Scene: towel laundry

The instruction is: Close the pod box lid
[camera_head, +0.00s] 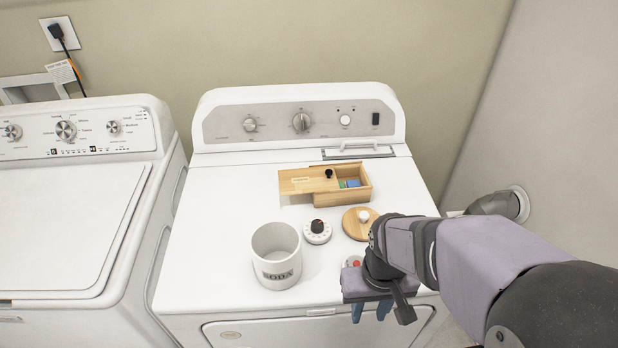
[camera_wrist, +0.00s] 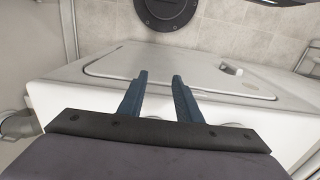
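The pod box (camera_head: 342,199) is a light wooden box on top of the dryer, towards the back. Its flat wooden lid (camera_head: 300,182) with a black knob is slid to the left, so the right part of the box is open and coloured pods show inside. My gripper (camera_head: 371,312) is at the front edge of the dryer, well in front of the box and apart from it. In the wrist view my gripper (camera_wrist: 160,78) has its two blue fingers spread with nothing between them, facing the dryer's front. The box is not in the wrist view.
A white soda canister (camera_head: 277,262) stands front left of the box. A white timer (camera_head: 317,232) and a round wooden lid (camera_head: 357,223) lie between box and gripper. The dryer top's left side is clear.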

